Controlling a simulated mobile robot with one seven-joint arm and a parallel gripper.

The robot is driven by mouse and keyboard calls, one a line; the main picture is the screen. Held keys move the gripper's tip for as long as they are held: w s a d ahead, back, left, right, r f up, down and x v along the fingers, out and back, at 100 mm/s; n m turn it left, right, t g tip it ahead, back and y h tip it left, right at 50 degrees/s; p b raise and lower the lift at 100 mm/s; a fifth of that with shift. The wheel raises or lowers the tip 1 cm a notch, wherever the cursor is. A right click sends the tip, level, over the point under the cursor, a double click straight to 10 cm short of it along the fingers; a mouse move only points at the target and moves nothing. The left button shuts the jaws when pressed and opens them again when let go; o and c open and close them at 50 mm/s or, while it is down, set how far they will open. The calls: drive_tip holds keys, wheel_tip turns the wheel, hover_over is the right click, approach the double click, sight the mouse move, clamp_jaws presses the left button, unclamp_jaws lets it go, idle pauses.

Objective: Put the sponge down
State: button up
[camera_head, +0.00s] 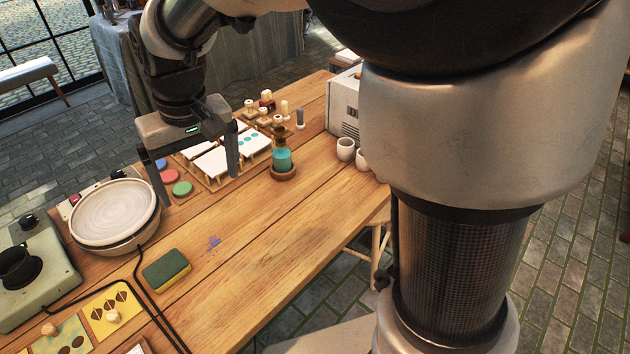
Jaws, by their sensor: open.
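The sponge (166,270), green on top with a yellow lower layer, lies flat on the wooden table (262,243), right of the pottery wheel and behind the stencil cards. My gripper (198,190) is open and empty, with its two dark fingers pointing down. It is above the table, farther back than the sponge and apart from it. A small purple paint smear (213,243) is on the wood just right of the sponge.
A round pottery wheel (114,211) stands left of the sponge, with a dark cable running past. Colored paint discs (182,188), white tiles (211,162) and a teal bottle (281,158) are near my gripper. White cups (346,149) stand at the right edge. The table's middle is clear.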

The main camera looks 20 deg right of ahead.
drive_tip(key=s+d+r+m+t, duration=0.2)
drive_tip(key=s+d+r, duration=0.1)
drive_tip(key=s+d, duration=0.4)
drive_tip(key=s+d+r+m+t+h, duration=0.1)
drive_tip(key=s+d+r+t, duration=0.1)
drive_tip(key=s+d, duration=0.6)
drive_tip(key=d+r, duration=0.1)
drive_tip(key=d, duration=0.3)
drive_tip(key=shift+m, duration=0.4)
drive_tip(key=shift+d, duration=0.1)
